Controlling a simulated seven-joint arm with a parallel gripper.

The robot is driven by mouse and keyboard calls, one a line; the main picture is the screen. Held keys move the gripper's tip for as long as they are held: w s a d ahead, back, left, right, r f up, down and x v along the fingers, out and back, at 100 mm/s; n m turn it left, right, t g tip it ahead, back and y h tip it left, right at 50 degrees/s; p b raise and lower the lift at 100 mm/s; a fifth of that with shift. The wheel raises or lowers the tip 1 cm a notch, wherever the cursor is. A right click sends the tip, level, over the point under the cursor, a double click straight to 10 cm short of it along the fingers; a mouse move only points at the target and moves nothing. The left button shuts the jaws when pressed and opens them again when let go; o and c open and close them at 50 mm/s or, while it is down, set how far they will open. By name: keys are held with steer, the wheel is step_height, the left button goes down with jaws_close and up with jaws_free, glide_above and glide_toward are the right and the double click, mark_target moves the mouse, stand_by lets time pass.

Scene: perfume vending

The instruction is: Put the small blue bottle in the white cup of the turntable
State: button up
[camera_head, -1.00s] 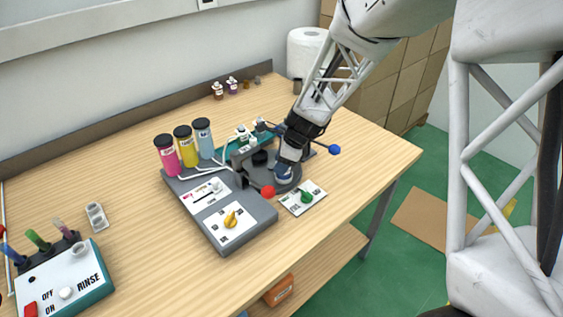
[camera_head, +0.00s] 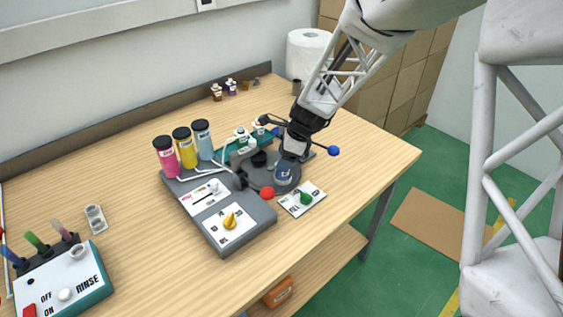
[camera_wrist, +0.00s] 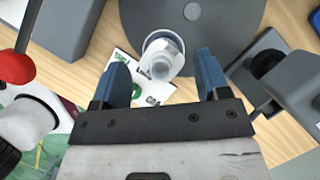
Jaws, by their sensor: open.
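The small blue bottle (camera_head: 283,170) stands upright in the white cup (camera_head: 282,180) on the dark grey turntable (camera_head: 293,186). In the wrist view the bottle (camera_wrist: 166,62) shows from above, with the white cup rim (camera_wrist: 150,42) around it and the turntable disc (camera_wrist: 228,35) beyond. My gripper (camera_head: 291,156) is just above the bottle, with a small gap in the head view. In the wrist view its two blue fingers (camera_wrist: 163,72) are spread to either side of the bottle and hold nothing.
The grey machine (camera_head: 252,225) with a yellow knob stands left of the turntable, with pink, yellow and blue bottles (camera_head: 186,147) behind. A red ball (camera_head: 267,192), a blue ball (camera_head: 334,151) and a card with a green knob (camera_head: 318,192) are close by. The table's front right is clear.

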steer(key=v, duration=0.9)
stand_by(0.3)
steer(key=s+d+r+n+t+h, duration=0.1)
steer(key=s+d+r+n, duration=0.2)
steer(key=s+d+n, duration=0.3)
steer(key=s+d+r+n+h, duration=0.2)
steer(key=s+d+n, duration=0.4)
steer(key=s, duration=0.9)
steer(key=s+d+r+n+t+h, duration=0.1)
steer(key=s+d+r+n, duration=0.4)
steer(key=s, duration=0.6)
steer(key=shift+s+d+n+t+h, duration=0.15)
steer(key=shift+d+n+t+h, duration=0.2)
steer(key=shift+d, duration=0.5)
steer(key=shift+c, duration=0.2)
stand_by(0.4)
